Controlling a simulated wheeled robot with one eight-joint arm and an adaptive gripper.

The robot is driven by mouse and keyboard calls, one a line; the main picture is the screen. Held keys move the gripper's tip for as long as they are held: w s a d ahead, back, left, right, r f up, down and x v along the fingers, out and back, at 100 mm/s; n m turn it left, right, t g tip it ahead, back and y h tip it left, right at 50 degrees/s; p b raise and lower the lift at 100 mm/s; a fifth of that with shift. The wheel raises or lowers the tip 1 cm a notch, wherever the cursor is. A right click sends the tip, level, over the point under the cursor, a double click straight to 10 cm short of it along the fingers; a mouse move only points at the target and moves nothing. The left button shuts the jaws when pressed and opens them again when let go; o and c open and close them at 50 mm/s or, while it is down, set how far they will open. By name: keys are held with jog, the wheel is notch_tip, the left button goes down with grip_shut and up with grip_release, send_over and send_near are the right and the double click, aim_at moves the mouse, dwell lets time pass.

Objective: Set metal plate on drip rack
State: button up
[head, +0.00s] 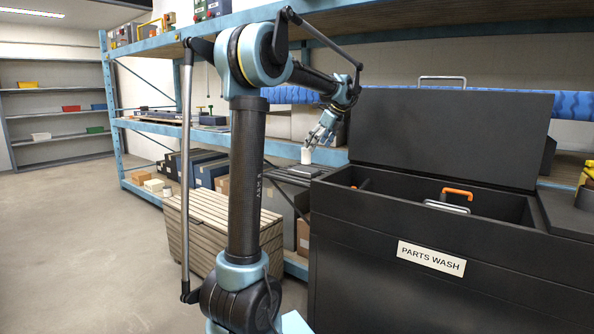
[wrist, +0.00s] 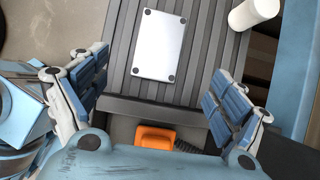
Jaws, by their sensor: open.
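In the wrist view a flat silver metal plate (wrist: 159,45) with black dots at its corners lies on a dark ribbed rack (wrist: 118,75). The plate sits within the rack's edges, apart from my fingers. My gripper (wrist: 160,97) is open and empty, its blue-padded fingers spread to either side of the rack's near end. In the head view my gripper (head: 320,138) is above the dark rack (head: 290,176), beside the wash tank. The plate is too small to make out clearly there.
A white cylinder (wrist: 253,12) stands by the rack's right edge; it also shows in the head view (head: 306,155). An orange item (wrist: 155,138) lies below the rack's near end. The black parts-wash tank (head: 400,290) has its lid raised, with an orange-handled item (head: 456,194) inside.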

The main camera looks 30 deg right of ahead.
jog(key=s+a+f+n+g, duration=0.1)
jog(key=s+a+f+n, duration=0.45)
jog(key=a, duration=1.05)
jog(key=a+f+n+g, duration=0.2)
jog(key=a+n, duration=0.7)
jog(key=a, duration=0.8)
jog(key=s+a+f+n+h, duration=0.1)
jog(key=s+a+f+n, duration=0.6)
jog(key=s+f+n, duration=0.1)
jog(key=s+a+f+n+h, duration=0.1)
jog(key=s+a+f+n, duration=0.7)
jog(key=f, duration=0.4)
jog(key=s+n, duration=0.1)
jog(key=s, duration=0.1)
jog(key=shift+s+a+f, duration=0.15)
jog(key=shift+s+a, duration=0.05)
jog(key=shift+s, duration=0.2)
jog(key=shift+w+f, duration=0.2)
jog(key=shift+w, duration=0.3)
